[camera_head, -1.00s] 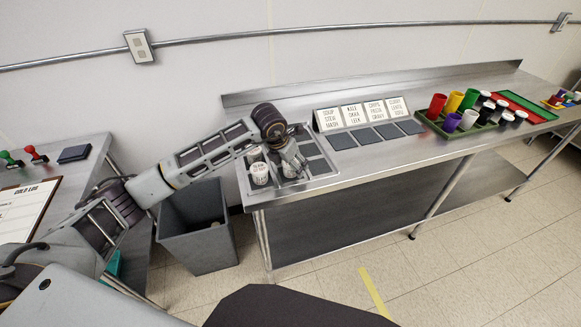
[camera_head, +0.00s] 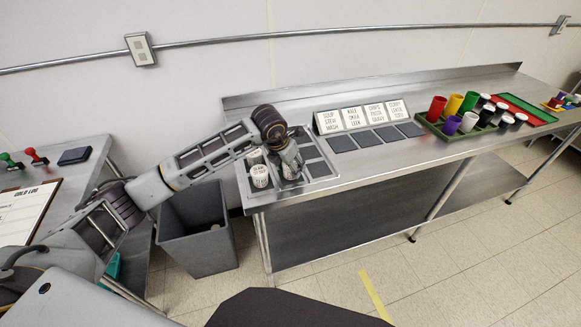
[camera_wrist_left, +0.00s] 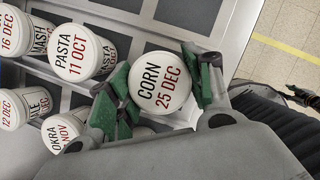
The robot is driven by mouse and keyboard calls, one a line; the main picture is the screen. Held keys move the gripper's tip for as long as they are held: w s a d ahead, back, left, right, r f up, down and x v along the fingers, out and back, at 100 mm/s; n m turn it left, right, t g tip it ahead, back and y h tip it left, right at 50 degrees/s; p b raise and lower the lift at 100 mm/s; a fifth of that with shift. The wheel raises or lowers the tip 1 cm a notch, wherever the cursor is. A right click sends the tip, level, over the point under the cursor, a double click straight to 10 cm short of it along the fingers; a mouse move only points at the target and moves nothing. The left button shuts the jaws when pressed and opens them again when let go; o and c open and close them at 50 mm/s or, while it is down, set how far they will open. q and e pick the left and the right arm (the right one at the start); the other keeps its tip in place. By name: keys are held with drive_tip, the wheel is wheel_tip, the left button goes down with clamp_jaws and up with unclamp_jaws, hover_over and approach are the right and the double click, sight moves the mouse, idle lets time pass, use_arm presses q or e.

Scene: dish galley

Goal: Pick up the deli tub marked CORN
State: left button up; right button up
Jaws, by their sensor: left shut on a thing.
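The deli tub marked CORN (camera_wrist_left: 158,84) is white with a round lid reading CORN 25 DEC, in the left wrist view. My left gripper (camera_wrist_left: 158,90) is shut on it, with a green-padded finger on each side of the tub. In the head view my left gripper (camera_head: 290,168) is over the compartment tray (camera_head: 322,168) at the left end of the steel counter. The gripper mostly hides the tub there, and I cannot tell whether it is clear of the tray floor.
Other white tubs stand close by, marked PASTA (camera_wrist_left: 83,52) and OKRA (camera_wrist_left: 62,131), with MASH (camera_wrist_left: 18,32) beyond. Label cards (camera_head: 360,117) and dark squares lie to the right. A grey bin (camera_head: 198,240) stands on the floor below left.

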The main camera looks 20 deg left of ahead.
use_arm(q)
drive_tip(key=shift+w+r, duration=0.1)
drive_tip(key=shift+r, duration=0.65)
wheel_tip(320, 180, up, 7)
drive_tip(key=shift+f+b, duration=0.2)
drive_tip(key=shift+b, duration=0.25)
drive_tip(key=shift+r, duration=0.8)
use_arm(e)
drive_tip(key=shift+w+d+f, duration=0.1)
drive_tip(key=shift+d+f, duration=0.35)
drive_tip(key=shift+d, duration=0.2)
